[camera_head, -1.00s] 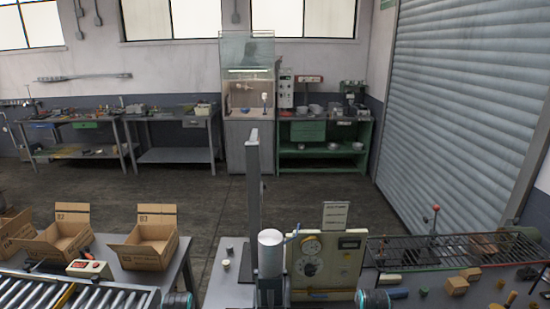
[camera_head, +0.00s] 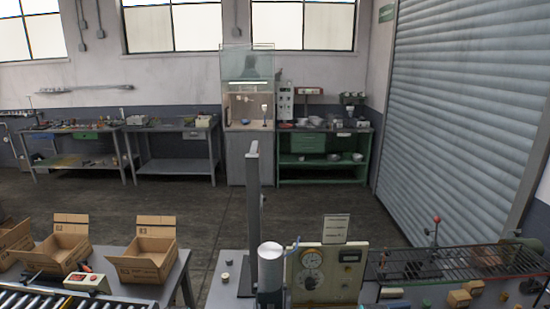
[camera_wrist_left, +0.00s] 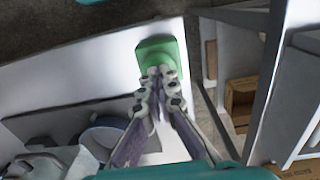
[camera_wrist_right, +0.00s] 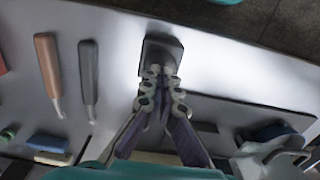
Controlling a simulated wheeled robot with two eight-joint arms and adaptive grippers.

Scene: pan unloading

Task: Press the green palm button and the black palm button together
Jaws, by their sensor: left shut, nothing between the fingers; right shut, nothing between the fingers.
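The green palm button (camera_wrist_left: 162,52) shows in the left wrist view on a pale panel or bench surface. My left gripper (camera_wrist_left: 158,72) is shut and empty, its fingertips over the near part of the green button. The black palm button (camera_wrist_right: 160,52) shows in the right wrist view on a similar pale surface. My right gripper (camera_wrist_right: 160,72) is shut and empty, its fingertips over the near edge of the black button. I cannot tell whether either pair of fingertips touches its button. Neither button can be made out in the head view.
A grey press column (camera_head: 253,200) with a cylinder and a gauge panel (camera_head: 326,272) stand at the bench. A wire rack (camera_head: 440,262) is at right, cardboard boxes (camera_head: 147,262) at left. Two tool handles (camera_wrist_right: 88,75) lie left of the black button.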

